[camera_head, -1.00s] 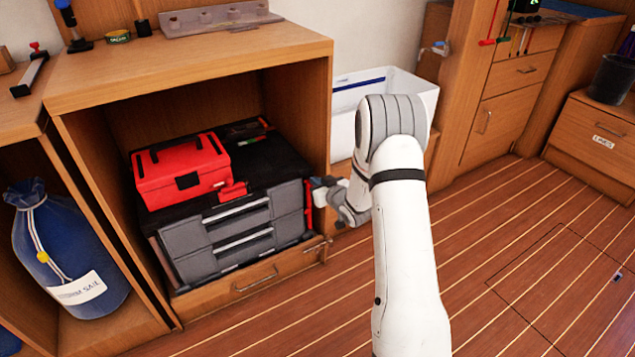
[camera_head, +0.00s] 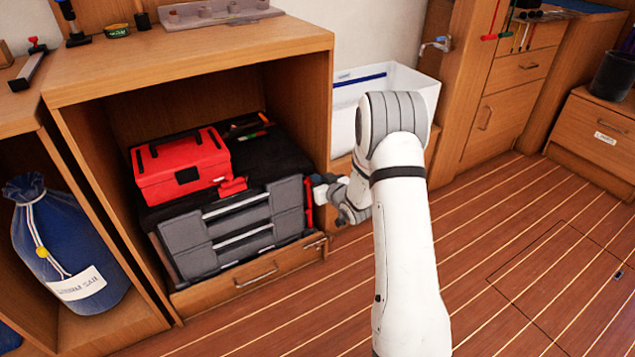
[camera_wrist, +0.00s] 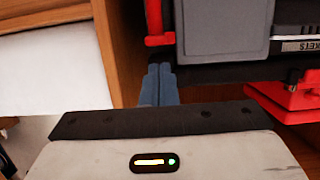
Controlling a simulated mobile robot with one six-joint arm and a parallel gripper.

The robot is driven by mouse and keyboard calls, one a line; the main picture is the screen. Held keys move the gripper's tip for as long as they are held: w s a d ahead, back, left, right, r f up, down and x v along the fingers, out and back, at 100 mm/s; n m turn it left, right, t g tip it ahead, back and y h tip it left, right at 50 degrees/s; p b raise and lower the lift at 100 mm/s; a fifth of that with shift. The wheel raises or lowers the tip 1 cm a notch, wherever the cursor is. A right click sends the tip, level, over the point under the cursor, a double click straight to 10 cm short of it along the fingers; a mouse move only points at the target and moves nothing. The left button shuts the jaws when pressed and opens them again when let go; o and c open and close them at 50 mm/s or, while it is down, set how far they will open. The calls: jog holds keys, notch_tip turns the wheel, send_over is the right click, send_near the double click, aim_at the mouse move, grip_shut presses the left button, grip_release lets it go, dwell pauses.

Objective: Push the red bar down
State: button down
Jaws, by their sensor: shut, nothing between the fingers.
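The red bar (camera_head: 308,203) stands upright at the right front edge of the grey drawer case (camera_head: 235,228). In the wrist view the red bar (camera_wrist: 154,17) runs beside the grey drawer front and ends in a wider red foot. My gripper (camera_head: 314,181) is at the case's right front corner, close to the bar's upper end. In the wrist view its two blue fingers (camera_wrist: 160,68) are together with nothing between them. Their tips are just short of the bar's wider end; I cannot tell whether they touch it.
A red toolbox (camera_head: 180,168) sits on top of the case, inside an open wooden cabinet (camera_head: 190,65). The cabinet's right wall is close to my gripper. A white bin (camera_head: 402,84) stands behind my arm. The floor at right is clear.

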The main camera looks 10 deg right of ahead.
notch_tip(320, 180, up, 3)
jog(key=shift+r+p, duration=0.1)
jog(key=shift+p, duration=0.45)
jog(key=f+p+v, duration=0.1)
jog(key=p+v, duration=0.1)
jog(key=v, duration=0.7)
jog(key=shift+s+d, duration=0.25)
jog(key=shift+s, duration=0.2)
jog(key=shift+r, duration=0.15)
jog(key=s+r+m+g+h+p, duration=0.1)
jog(key=s+r+g+h+p, duration=0.25)
jog(key=r+p, duration=0.8)
jog(key=s+r+m+g+h+p, duration=0.15)
jog(key=s+r+p, duration=0.4)
jog(key=r, duration=1.15)
jog(key=s+a+r+g+p, duration=0.2)
jog(key=s+r+g+p, duration=0.1)
jog(key=s+r+p, duration=0.4)
jog(key=s+a+r+m+g+p, duration=0.1)
jog(key=s+a+r+g+p, duration=0.1)
jog(key=s+r+p, duration=0.6)
jog(key=s+r+g, duration=0.1)
jog(key=s+r, duration=0.5)
jog(key=s, duration=0.3)
jog(key=shift+a+g, duration=0.4)
jog(key=shift+s, duration=0.1)
